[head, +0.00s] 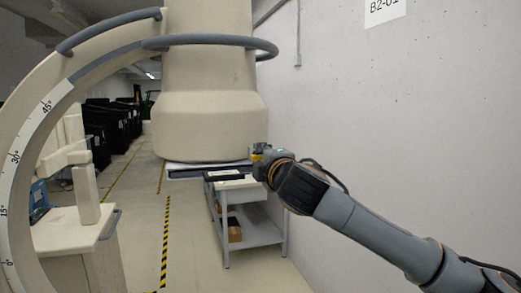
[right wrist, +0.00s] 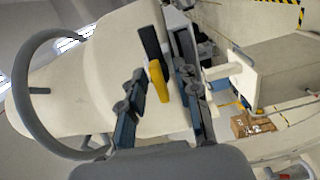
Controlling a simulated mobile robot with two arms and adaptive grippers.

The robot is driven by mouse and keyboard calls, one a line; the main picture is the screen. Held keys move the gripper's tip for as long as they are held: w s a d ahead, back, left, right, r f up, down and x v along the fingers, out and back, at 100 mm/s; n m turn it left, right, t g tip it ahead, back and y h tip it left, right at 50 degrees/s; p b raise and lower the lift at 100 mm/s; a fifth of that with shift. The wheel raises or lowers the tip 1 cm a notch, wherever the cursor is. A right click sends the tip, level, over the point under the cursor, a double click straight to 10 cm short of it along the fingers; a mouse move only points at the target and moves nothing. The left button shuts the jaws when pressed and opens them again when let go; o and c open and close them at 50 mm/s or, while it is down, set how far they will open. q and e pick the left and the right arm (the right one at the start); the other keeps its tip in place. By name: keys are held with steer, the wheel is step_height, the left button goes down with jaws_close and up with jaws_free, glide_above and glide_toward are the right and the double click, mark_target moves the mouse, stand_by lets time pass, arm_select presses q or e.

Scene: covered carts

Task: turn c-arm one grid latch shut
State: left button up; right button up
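The C-arm (head: 25,130) fills the left of the head view, with its big cream housing (head: 208,115) at the centre. A flat grid plate (head: 195,168) sits under the housing. The yellow latch (right wrist: 158,82) shows in the right wrist view as a short, slightly tilted lever beside a dark strip at the housing's rim. My right gripper (right wrist: 161,72) is open, with one finger on each side of the latch and gaps visible. In the head view the gripper (head: 262,156) is small at the plate's right end, and its fingers are mostly hidden. My left gripper is out of view.
A grey cart (head: 255,238) with shelves stands below the plate. A cream cabinet (head: 75,243) with a handle is at the left. The wall (head: 400,125) is close on the right. Floor with striped tape (head: 166,235) is clear between cabinet and cart.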

steer(key=shift+w, duration=0.2)
steer(key=shift+a, duration=0.1)
jaws_close()
